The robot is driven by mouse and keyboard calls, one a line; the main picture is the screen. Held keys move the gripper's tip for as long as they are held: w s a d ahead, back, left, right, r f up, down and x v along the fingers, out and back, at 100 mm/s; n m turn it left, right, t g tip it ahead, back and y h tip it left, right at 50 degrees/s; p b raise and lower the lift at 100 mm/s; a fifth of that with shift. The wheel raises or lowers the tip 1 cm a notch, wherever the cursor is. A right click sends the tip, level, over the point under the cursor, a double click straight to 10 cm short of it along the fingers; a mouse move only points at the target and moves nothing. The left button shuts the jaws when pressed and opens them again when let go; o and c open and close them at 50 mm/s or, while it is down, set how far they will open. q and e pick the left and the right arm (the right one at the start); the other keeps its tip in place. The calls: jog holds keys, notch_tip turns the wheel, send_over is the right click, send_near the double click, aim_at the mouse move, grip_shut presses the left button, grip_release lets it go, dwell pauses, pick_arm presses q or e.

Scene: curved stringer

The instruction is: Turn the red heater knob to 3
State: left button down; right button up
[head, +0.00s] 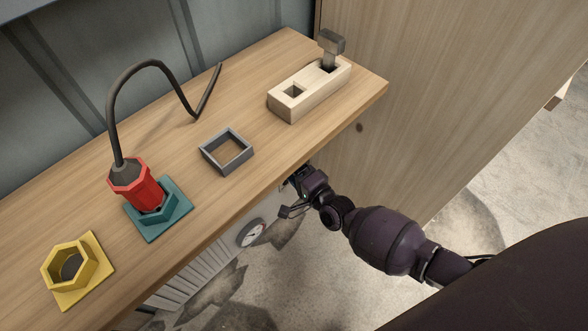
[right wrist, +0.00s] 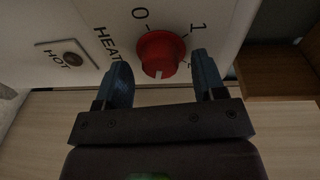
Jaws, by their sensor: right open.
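The red heater knob (right wrist: 160,52) sits on a white panel (right wrist: 215,14) in the right wrist view. A white mark on its edge points down toward my gripper. A 0 is printed at its upper left and a 1 at its upper right; another figure at the right is partly hidden by a finger. My right gripper (right wrist: 160,62) is open, with one finger on each side of the knob's lower part in the picture; I cannot tell whether they touch it. In the head view my right gripper (head: 286,197) is beside the bench's front edge, and the knob is hidden.
The wooden bench (head: 180,133) holds a red plug tool (head: 137,187) in a teal base, a yellow hexagonal holder (head: 77,270), a grey square frame (head: 227,151) and a wooden block (head: 309,89). A round gauge (head: 251,233) and white ribs show below. A HOT indicator (right wrist: 70,58) is beside the knob.

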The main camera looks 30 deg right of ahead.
jog(key=shift+s, duration=0.1)
pick_arm(q)
jog(key=shift+s+d+g+p, duration=0.1)
jog(key=shift+g+p, duration=0.3)
jog(key=shift+p, duration=0.6)
pick_arm(e)
jog(key=v, duration=1)
jog(key=shift+s, duration=0.35)
jog(key=shift+d, duration=0.1)
pick_arm(q)
jog(key=shift+r, duration=0.1)
